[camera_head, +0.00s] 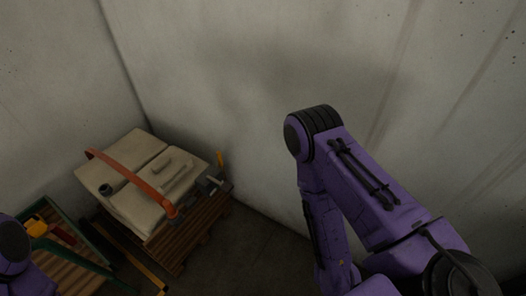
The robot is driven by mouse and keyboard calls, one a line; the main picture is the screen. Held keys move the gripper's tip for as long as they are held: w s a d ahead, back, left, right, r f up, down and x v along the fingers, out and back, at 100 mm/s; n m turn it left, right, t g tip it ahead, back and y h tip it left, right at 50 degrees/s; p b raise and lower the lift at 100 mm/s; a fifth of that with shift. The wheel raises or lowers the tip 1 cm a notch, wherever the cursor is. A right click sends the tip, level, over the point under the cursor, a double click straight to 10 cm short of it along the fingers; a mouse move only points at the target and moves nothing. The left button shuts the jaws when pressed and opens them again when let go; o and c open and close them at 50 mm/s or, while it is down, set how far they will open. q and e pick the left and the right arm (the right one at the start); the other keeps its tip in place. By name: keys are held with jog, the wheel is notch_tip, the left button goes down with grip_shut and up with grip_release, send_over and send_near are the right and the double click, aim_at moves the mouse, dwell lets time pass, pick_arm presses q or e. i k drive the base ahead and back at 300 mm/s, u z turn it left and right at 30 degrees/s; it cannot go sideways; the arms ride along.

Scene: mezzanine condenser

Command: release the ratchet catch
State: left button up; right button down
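A dark metal ratchet (211,184) hangs at the right side of a beige case, with a small yellow-orange lever (220,158) standing up beside it. An orange strap (130,176) runs across the top of the beige case (140,150) and down towards its front right, near the ratchet. Whether the catch is engaged is too small to tell. My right arm is raised and bent at the right, well apart from the ratchet; its gripper is out of the picture. Only a purple part of my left arm shows at the lower left edge; its gripper is not seen.
The case rests on a wooden pallet (190,232) in a corner between grey concrete walls (220,60). A green-framed slatted stand (72,262) with yellow and red items is at lower left. A yellow bar (145,272) lies between them. Dark floor (245,245) is clear right of the pallet.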

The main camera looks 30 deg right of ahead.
aim_at(219, 159)
jog(key=z, duration=0.1)
jog(key=i, duration=0.3)
jog(key=z, duration=2.95)
jog(key=k, duration=0.9)
jog(key=u, duration=1.75)
jog(key=i, duration=1)
